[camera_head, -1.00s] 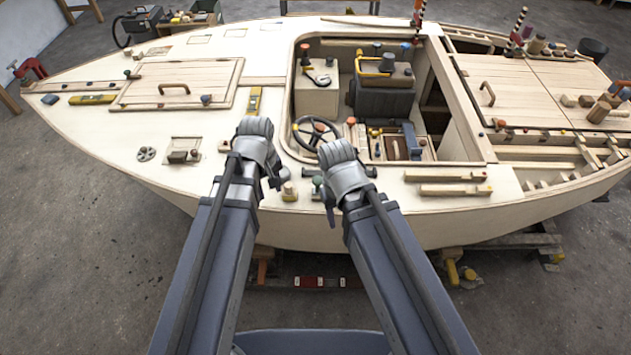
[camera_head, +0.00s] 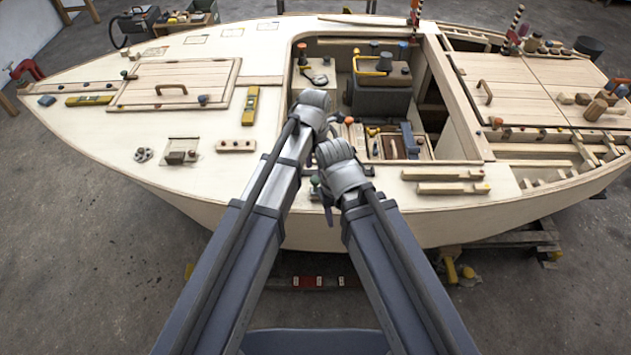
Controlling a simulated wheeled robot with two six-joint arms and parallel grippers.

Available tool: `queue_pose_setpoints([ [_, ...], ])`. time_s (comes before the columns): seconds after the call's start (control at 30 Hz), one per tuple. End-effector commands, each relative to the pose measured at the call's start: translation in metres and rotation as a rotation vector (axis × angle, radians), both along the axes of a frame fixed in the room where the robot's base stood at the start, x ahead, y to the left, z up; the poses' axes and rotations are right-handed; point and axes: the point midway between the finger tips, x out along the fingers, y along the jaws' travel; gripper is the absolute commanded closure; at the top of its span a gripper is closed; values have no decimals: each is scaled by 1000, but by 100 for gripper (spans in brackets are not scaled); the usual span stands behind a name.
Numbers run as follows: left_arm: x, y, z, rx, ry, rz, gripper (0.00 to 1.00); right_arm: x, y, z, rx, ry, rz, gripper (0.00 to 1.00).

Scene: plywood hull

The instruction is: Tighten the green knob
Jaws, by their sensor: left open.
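A small green knob (camera_head: 315,181) shows on the near side deck, just left of my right gripper and partly crowded by the two arms. My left gripper (camera_head: 328,128) is open, over the near edge of the cockpit, beyond and above the knob. It covers most of the steering wheel. My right gripper (camera_head: 330,205) is beside the knob at the near deck edge. Its fingers point down and are mostly hidden by its own wrist, so I cannot tell whether it touches anything.
The plywood hull (camera_head: 110,150) fills the view. Wooden strips (camera_head: 450,188) lie to the right. The left foredeck has free room.

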Motion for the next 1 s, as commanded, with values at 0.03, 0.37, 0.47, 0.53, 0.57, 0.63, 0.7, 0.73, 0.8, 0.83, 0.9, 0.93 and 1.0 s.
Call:
queue_pose_setpoints([
  [0.03,1,-2,0,1,1,16,53,0,0,0,0,0,0,50],
  [0.37,1,-2,-6,1,1,29,53,0,0,-6,0,0,0,50],
  [0.47,1,-2,-13,0,0,29,53,0,0,-13,0,0,0,50],
  [0.53,1,-2,-20,0,0,29,53,0,0,-20,0,0,0,50],
  [0.57,1,-2,-23,0,0,29,53,0,0,-23,0,0,0,50],
  [0.63,1,-2,-32,0,0,28,53,0,0,-32,0,0,0,50],
  [0.7,1,-2,-41,0,0,28,53,0,0,-41,0,0,0,50],
  [0.73,1,-2,-45,0,0,28,53,0,0,-45,0,0,0,50],
  [0.8,1,-2,-54,0,0,28,53,0,0,-54,0,0,0,50],
  [0.83,1,-2,-58,0,0,28,53,0,0,-58,0,0,0,50],
  [0.9,1,-2,-67,0,0,28,53,0,0,-67,0,0,0,50],
  [0.93,1,-2,-70,0,0,28,53,0,0,-70,0,0,0,50],
  [1.0,1,-2,-75,0,0,28,53,0,0,-75,0,0,0,50],
])
